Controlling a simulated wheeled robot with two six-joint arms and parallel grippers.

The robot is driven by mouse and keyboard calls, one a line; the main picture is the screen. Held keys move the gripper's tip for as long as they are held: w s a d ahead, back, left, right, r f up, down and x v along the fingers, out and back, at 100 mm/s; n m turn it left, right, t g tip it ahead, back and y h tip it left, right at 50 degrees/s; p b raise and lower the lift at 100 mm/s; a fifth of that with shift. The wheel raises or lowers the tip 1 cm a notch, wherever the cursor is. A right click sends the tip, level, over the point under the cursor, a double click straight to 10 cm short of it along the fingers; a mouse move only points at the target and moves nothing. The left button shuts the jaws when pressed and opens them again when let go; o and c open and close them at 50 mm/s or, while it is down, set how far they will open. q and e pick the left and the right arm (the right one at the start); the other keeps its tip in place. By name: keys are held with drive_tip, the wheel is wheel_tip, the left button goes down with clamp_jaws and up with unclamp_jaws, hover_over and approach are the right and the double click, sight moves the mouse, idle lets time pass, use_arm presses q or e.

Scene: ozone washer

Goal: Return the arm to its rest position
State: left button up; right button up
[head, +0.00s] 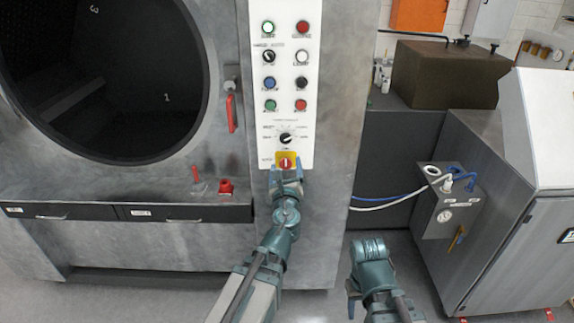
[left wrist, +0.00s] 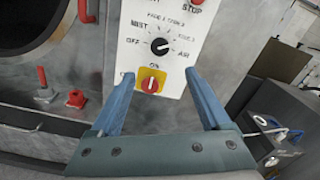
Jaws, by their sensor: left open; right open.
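My left gripper (head: 286,178) is open, with its fingers at the lower end of the white control panel (head: 310,70). In the left wrist view, the two blue fingers of my left gripper (left wrist: 163,100) stand apart on either side of the red knob on its yellow plate (left wrist: 149,84), with nothing held between them. The black selector dial (left wrist: 160,46) sits just above the knob. My right gripper (head: 352,298) is low, in front of the gap between the machines, and is partly hidden by its own wrist; it appears empty.
The washer's round opening (head: 105,80) is at left, with a red handle (head: 231,113) beside it and a drawer ledge (head: 110,212) below. Floor shows between the machines.

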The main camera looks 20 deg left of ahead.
use_arm(q)
drive_tip(key=s+d+f+n+g+y, duration=0.1)
drive_tip(key=s+f+n+g, duration=0.3)
drive_tip(key=f+n, duration=0.3)
drive_tip(key=s+f+n+g+y, duration=0.1)
drive_tip(key=s+f+n+g, duration=0.35)
drive_tip(key=n, duration=0.45)
drive_tip(key=s+d+f+n+g+h, duration=0.3)
drive_tip(key=s+d+f+n+g, duration=0.1)
drive_tip(key=s+d, duration=0.3)
drive_tip(key=s+d+f+n+g+h, duration=0.2)
drive_tip(key=s+d+f+n+g, duration=0.3)
drive_tip(key=s, duration=0.4)
drive_tip(key=shift+d+f+h, duration=0.4)
drive_tip(key=shift+d+f, duration=0.25)
drive_tip(key=shift+d, duration=0.3)
